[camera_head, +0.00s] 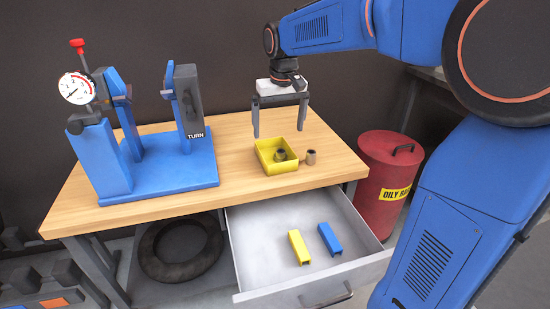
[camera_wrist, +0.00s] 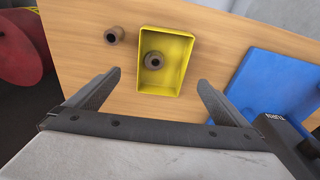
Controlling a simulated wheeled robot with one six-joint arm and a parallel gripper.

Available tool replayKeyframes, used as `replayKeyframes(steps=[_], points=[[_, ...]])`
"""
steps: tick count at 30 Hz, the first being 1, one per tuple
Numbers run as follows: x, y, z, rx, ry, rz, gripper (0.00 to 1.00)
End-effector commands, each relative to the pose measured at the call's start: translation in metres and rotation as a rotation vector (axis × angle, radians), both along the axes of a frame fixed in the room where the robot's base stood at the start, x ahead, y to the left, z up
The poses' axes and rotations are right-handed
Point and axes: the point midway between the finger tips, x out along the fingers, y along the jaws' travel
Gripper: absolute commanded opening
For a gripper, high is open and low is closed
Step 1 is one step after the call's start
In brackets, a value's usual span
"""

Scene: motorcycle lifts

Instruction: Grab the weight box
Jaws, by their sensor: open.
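The yellow box (camera_head: 268,165), which seems to be the weight box, stands on the wooden workbench. It is an open-topped tray with a small dark round weight (camera_head: 281,155) in it. The box also shows in the wrist view (camera_wrist: 177,82), with the weight (camera_wrist: 153,60) inside. A second small brownish round piece (camera_head: 311,157) stands on the bench just right of the box. My gripper (camera_head: 280,134) is open and empty above the bench, pointing down, near and apart from the box. In the wrist view my two fingers (camera_wrist: 158,80) spread to either side of the box's near end.
A blue balancing stand (camera_head: 160,180) with a dial fills the bench's left side. An open drawer (camera_head: 270,276) below holds a yellow block (camera_head: 299,247) and a blue block (camera_head: 329,239). A red oily-rags can (camera_head: 383,180) stands right of the bench (camera_head: 235,135). A tyre (camera_head: 160,265) lies underneath.

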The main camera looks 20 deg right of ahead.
Motion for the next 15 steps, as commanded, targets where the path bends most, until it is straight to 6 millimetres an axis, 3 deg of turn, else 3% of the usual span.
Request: replayKeyframes(steps=[6,15], points=[[0.005,0.0,-0.037,0.0,0.002,0.0,1.0],[0.009,0.001,-0.057,0.0,0.001,0.0,1.0]])
